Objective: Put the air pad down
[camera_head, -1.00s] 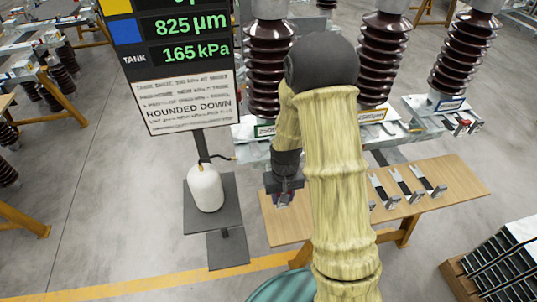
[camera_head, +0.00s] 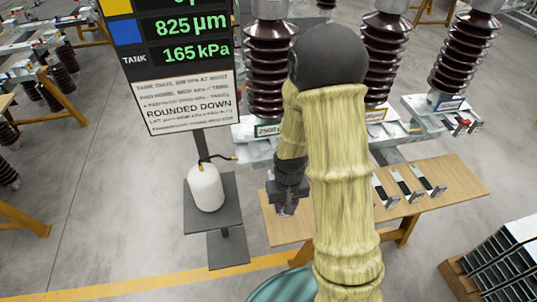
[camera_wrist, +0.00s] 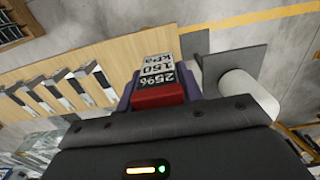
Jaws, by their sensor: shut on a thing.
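My gripper (camera_head: 287,204) is shut on the air pad, above the left end of the wooden table (camera_head: 283,228). In the wrist view the air pad (camera_wrist: 158,95) shows a red block and a black-and-white label reading 2596 and 150 kPa, between the two fingers. Its far part is foreshortened, and I cannot tell whether it touches the table.
Several flat pieces with black-and-white tops (camera_head: 402,184) lie on the table's right part. A white tank (camera_head: 206,188) stands on a grey plate to the left, under a display sign (camera_head: 187,100). Brown ribbed insulators (camera_head: 383,55) stand behind. The table's left end looks clear.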

